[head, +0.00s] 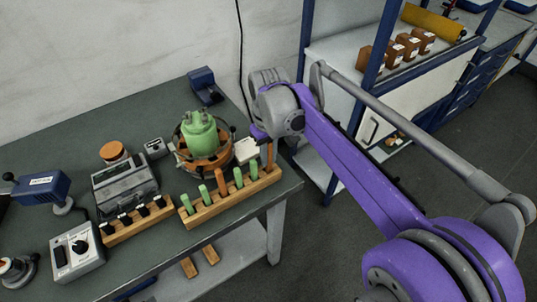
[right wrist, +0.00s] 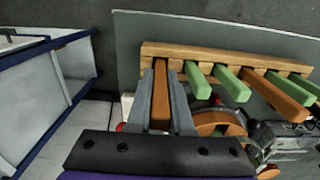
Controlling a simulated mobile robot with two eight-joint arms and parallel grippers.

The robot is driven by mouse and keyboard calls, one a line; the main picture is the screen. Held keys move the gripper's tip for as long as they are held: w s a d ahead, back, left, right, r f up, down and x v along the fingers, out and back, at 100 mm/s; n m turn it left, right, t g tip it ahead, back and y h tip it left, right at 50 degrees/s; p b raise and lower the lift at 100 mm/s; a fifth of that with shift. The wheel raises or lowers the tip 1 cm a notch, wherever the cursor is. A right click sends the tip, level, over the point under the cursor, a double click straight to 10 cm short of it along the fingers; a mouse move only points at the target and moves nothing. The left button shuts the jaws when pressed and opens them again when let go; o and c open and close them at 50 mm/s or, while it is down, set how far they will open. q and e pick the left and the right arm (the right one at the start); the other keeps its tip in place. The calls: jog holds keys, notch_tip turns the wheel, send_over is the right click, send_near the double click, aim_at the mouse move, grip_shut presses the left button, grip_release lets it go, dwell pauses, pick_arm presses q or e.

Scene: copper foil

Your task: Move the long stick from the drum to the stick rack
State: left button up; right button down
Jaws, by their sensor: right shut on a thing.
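The long brown stick (right wrist: 160,98) is between the fingers of my right gripper (right wrist: 163,80), which is shut on it. The stick also shows in the head view (head: 270,155), near upright at the right end of the wooden stick rack (head: 205,214). Its lower end meets the rack (right wrist: 222,58); I cannot tell how deep it sits. The rack also holds several shorter green sticks and another brown stick (head: 220,182). The drum (head: 205,160), a brown round body with a green top (head: 198,132), stands behind the rack. My left gripper is not in view.
A grey device (head: 125,188), a wooden block with black pieces (head: 138,225) and a control box (head: 77,250) stand left of the rack. A blue shelf unit (head: 345,45) stands right of the table. The rack is close to the table's front edge.

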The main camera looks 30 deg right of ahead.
jog(key=c, duration=0.7)
grip_release()
jog(key=shift+c, duration=0.2)
jog(key=shift+r+p, duration=0.9)
jog(key=shift+r, duration=0.25)
jog(key=shift+r+p, duration=2.3)
jog(key=shift+r, duration=1.1)
jog(key=shift+s, duration=0.1)
